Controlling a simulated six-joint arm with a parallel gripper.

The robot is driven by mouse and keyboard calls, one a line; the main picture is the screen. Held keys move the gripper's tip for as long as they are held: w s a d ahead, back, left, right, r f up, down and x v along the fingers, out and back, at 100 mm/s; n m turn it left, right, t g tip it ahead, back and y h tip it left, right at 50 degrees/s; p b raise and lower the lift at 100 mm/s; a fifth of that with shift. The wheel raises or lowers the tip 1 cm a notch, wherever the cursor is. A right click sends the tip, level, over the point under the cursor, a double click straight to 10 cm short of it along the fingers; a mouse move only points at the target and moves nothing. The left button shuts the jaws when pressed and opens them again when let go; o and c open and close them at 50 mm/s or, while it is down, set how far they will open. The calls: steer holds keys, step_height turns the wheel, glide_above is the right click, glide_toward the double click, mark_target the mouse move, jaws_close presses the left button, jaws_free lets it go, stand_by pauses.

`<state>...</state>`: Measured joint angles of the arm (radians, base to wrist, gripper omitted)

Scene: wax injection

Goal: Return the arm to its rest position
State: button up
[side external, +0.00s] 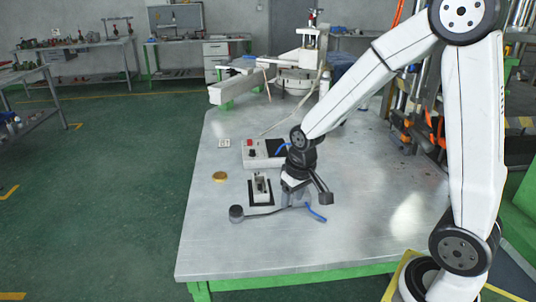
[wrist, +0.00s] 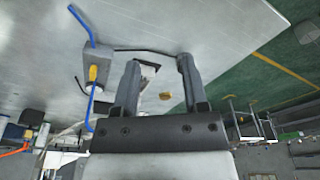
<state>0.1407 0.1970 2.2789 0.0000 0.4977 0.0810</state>
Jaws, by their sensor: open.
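My gripper (side external: 297,192) hangs low over the metal table (side external: 330,240), at the end of my white arm. In the wrist view my gripper (wrist: 157,62) has its two dark fingers wide apart with nothing held between them. A small black plate with a pale metal piece (side external: 262,188) lies just left of it in the side view. A grey block with a yellow part (wrist: 93,72) and blue tubes stands beside the fingers in the wrist view. My gripper partly hides that block in the side view, and I cannot tell whether they touch.
A dark knob (side external: 237,213) stands on the table left of my gripper. A control box with a red button (side external: 258,152) and a yellow disc (side external: 220,176) lie nearby. A white machine (side external: 296,80) stands at the back. The front of the table is clear.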

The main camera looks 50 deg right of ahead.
steer(key=s+a+n, duration=0.2)
steer(key=s+a, duration=0.3)
steer(key=s, duration=0.2)
steer(key=shift+f+n+t, duration=0.25)
steer(key=shift+n+t, duration=0.05)
